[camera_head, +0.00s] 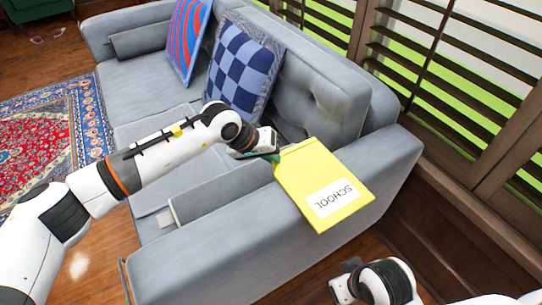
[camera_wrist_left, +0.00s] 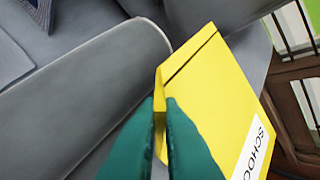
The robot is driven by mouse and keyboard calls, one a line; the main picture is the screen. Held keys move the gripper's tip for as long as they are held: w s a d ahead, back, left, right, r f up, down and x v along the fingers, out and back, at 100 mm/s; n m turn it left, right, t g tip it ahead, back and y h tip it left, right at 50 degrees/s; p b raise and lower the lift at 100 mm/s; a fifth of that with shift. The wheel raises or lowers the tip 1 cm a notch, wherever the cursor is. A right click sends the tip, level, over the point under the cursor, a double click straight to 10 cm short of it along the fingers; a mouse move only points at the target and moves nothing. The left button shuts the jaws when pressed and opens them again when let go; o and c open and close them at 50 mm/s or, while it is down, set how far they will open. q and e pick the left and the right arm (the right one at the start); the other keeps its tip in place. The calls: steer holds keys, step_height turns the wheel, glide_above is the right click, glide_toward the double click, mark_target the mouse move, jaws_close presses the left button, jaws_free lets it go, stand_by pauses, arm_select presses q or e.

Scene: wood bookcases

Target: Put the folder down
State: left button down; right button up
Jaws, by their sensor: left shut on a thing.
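The yellow folder (camera_head: 318,172) has a white label reading SCHOOL and lies over the near armrest of the grey sofa in the head view. I cannot tell whether it touches the armrest. My left gripper (camera_head: 275,157) is shut on the folder's edge, at its left corner. In the left wrist view, the green fingers (camera_wrist_left: 162,125) pinch the edge of the folder (camera_wrist_left: 222,95), whose far part runs out of the picture. My right gripper (camera_head: 345,284) is partly in view at the bottom right, away from the folder; its jaws are not clear.
The grey sofa (camera_head: 160,40) holds a red and blue striped cushion (camera_head: 188,38) and a blue checked cushion (camera_head: 240,72). Shuttered windows (camera_head: 450,90) stand behind it. A patterned red rug (camera_head: 45,140) lies on the wooden floor at the left.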

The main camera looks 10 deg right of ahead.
steer(key=shift+f, duration=0.1)
arm_select(q)
steer(key=shift+f, duration=0.15)
steer(key=c, duration=1.6)
jaws_free()
arm_select(e)
steer(key=shift+w, duration=0.15)
